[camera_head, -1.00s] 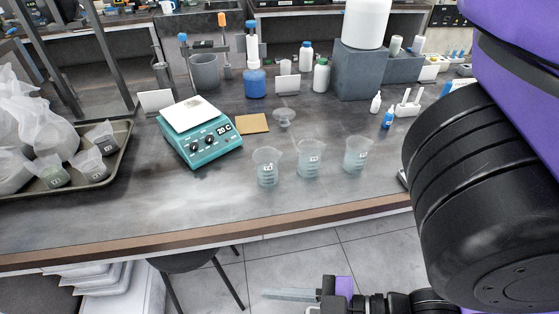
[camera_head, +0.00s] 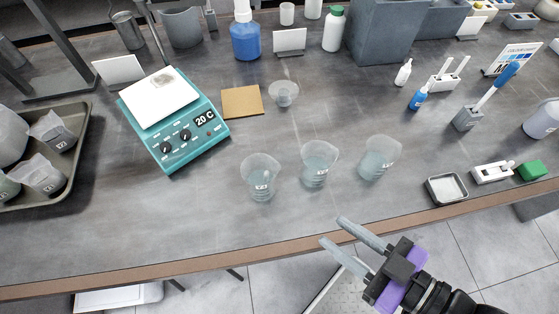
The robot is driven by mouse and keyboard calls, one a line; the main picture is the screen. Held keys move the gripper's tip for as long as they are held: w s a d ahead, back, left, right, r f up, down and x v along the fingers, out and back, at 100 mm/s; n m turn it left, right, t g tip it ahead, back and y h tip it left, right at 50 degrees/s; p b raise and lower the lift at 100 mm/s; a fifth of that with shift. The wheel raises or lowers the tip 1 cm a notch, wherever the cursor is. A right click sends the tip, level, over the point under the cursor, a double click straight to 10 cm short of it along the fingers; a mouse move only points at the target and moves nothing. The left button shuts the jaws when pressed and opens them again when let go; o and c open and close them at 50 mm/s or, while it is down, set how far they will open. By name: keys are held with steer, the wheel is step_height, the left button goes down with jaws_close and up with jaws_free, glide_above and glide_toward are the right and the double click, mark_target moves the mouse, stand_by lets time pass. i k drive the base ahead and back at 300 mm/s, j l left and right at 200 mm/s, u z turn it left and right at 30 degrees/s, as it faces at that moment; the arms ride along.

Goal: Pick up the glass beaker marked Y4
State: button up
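Three clear glass beakers stand upright in a row near the bench's front edge: a left one (camera_head: 261,178), a middle one (camera_head: 318,164) and a right one (camera_head: 378,159). Each has a small white label; the print is too small for me to tell surely which reads Y4. My gripper (camera_head: 334,231) is at the front edge, below and slightly right of the middle beaker in the picture. Its two grey fingers are apart with nothing between them, pointing up and left towards the beakers. It touches no beaker.
A teal hotplate (camera_head: 203,142) reading 20 C stands left, beside a tan square pad (camera_head: 242,101) and a small clear dish (camera_head: 284,92). A metal dish (camera_head: 447,188) lies right. Bench between beakers and edge is clear.

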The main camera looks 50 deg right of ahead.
mark_target(260, 187)
steer(key=k+u, duration=0.15)
steer(key=u, duration=0.2)
steer(key=k+u, duration=0.15)
steer(key=u, duration=0.2)
steer(key=k+u, duration=0.1)
steer(key=u, duration=0.3)
